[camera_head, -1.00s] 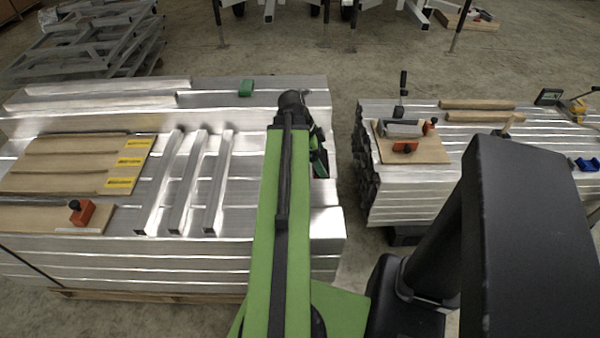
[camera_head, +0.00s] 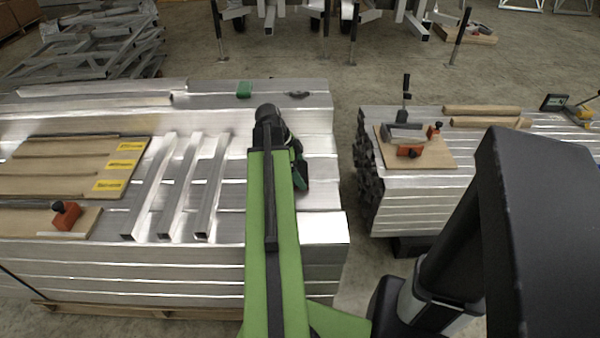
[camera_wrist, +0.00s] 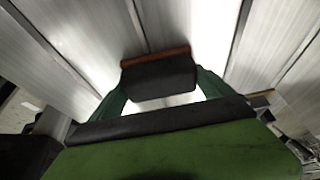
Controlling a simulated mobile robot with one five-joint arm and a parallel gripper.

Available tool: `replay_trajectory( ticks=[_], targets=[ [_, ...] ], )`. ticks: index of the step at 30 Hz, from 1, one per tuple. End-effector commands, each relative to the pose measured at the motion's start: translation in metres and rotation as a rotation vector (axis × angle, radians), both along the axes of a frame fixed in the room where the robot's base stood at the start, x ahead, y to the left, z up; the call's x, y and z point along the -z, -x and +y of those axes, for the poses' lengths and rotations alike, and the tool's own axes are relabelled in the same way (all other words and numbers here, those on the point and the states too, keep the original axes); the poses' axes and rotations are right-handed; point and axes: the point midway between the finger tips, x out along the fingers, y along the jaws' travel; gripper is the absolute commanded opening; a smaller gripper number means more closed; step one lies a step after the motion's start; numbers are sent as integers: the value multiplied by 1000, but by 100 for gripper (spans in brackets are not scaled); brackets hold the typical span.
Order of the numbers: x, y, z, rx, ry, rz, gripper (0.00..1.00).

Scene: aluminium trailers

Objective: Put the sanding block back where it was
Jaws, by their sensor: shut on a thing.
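The sanding block (camera_wrist: 158,78) is a dark block with a rust-brown edge. In the wrist view it sits between the green fingers of my gripper (camera_wrist: 160,88), which is shut on it. Bright aluminium tubes lie below it; I cannot tell whether it touches them. In the head view my gripper (camera_head: 298,172) is over the right part of the left aluminium stack (camera_head: 325,145), and the block is hidden behind my arm and wrist.
Three short tubes (camera_head: 205,190) lie left of my arm. A board with yellow labels (camera_head: 60,170) and an orange-and-black tool (camera_head: 65,214) lie further left. A green item (camera_head: 244,89) and a dark oval item (camera_head: 299,94) lie behind. A second stack (camera_head: 420,210) stands right, across a gap.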

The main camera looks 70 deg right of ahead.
Motion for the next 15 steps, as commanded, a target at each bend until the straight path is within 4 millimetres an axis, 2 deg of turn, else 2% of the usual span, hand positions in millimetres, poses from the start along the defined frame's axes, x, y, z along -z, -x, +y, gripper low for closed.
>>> replay_trajectory(
  ticks=[6, 7, 8, 15],
  targets=[
    [4, 0, 0, 0, 0, 0, 47],
    [3, 0, 0, 0, 0, 0, 95],
    [2, 0, 0, 0, 0, 0, 99],
    [2, 0, 0, 0, 0, 0, 100]
  ],
)
